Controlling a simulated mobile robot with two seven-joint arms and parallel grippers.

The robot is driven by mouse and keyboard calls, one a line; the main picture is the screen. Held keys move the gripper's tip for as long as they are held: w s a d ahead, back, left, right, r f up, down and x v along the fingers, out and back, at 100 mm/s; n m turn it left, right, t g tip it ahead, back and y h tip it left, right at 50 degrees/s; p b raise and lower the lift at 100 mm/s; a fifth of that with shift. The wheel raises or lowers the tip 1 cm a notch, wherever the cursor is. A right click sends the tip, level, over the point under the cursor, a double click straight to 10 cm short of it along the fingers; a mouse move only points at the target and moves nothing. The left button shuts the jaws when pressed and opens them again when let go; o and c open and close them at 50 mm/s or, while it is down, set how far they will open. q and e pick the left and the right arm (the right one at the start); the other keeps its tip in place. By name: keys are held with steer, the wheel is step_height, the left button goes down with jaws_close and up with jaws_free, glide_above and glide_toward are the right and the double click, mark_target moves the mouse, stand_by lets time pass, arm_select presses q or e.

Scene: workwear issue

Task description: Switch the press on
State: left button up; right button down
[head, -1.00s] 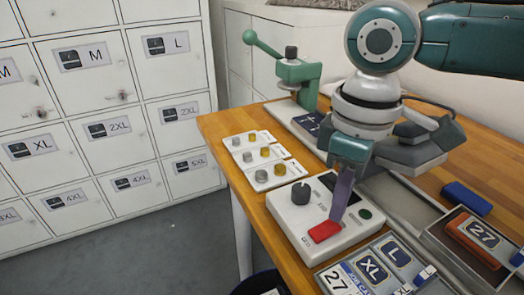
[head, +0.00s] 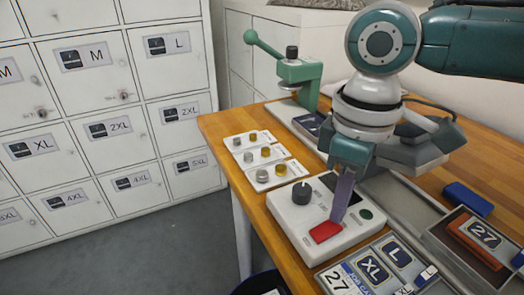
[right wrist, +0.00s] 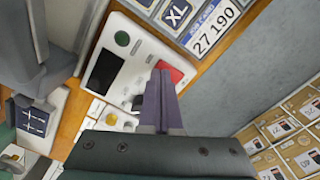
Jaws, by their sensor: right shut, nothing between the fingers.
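The display (right wrist: 103,70) looks dark there. A green hand press (head: 299,75) with a ball-ended lever stands at the table's back. My left gripper is not in view.
Cards with metal pieces (head: 262,158) lie left of the box. Label plates (head: 370,270) and a tray with an orange block (head: 473,242) are to the right, near a blue block (head: 468,199). White lockers (head: 100,130) stand across the floor.

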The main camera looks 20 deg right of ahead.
steer(key=shift+f+b, duration=0.4)
steer(key=shift+f, duration=0.45)
steer(key=shift+r, duration=0.1)
step_height(320, 180, up, 2)
steer(key=p, duration=0.3)
steer(key=shift+r, duration=0.15)
step_height(320, 180, up, 5)
steer(key=p, duration=0.5)
steer(key=shift+p, duration=0.4)
steer(key=shift+f, duration=0.25)
